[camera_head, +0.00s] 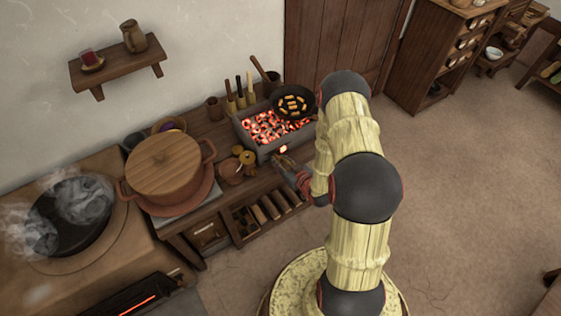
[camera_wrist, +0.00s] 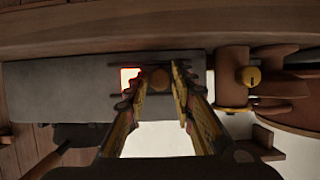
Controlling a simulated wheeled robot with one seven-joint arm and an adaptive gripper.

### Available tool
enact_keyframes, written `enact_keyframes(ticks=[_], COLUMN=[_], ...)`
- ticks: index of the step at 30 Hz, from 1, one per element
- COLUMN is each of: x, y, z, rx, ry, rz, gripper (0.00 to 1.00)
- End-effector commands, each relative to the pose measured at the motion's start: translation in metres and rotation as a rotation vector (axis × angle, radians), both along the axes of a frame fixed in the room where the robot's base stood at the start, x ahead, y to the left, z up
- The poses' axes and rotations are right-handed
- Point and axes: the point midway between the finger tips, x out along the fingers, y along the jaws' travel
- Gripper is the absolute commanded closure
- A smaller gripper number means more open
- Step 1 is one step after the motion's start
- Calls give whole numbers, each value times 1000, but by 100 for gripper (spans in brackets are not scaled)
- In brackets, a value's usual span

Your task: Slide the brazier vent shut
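The grey brazier (camera_head: 249,140) stands on the wooden bench, full of glowing coals. Its front wall (camera_wrist: 60,88) fills the left half of the wrist view. The vent opening (camera_wrist: 130,78) shows as a bright orange-lit gap, also visible in the head view (camera_head: 283,149). A round brown knob (camera_wrist: 158,80) sits beside the gap, to its right in the wrist view. My gripper (camera_wrist: 157,76) is at the brazier's front with its fingers apart, one on each side of the knob. I cannot tell whether either finger touches it. In the head view my gripper (camera_head: 281,162) is small and partly hidden.
A black pan (camera_head: 294,103) of food rests over the brazier's right end. Small brass-coloured pots (camera_head: 245,158) stand close to its left, with a large lidded pot (camera_head: 165,170) further left. A steaming pan (camera_head: 70,218) sits on the stove.

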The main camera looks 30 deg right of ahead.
Motion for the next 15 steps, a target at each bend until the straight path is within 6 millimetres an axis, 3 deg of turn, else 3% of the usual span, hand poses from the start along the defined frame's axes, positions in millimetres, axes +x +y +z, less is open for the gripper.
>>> enact_keyframes(ticks=[12,15], x=[0,0], y=[0,0], z=[0,0], rx=[0,0], ry=[0,0], rz=[0,0], gripper=[100,100])
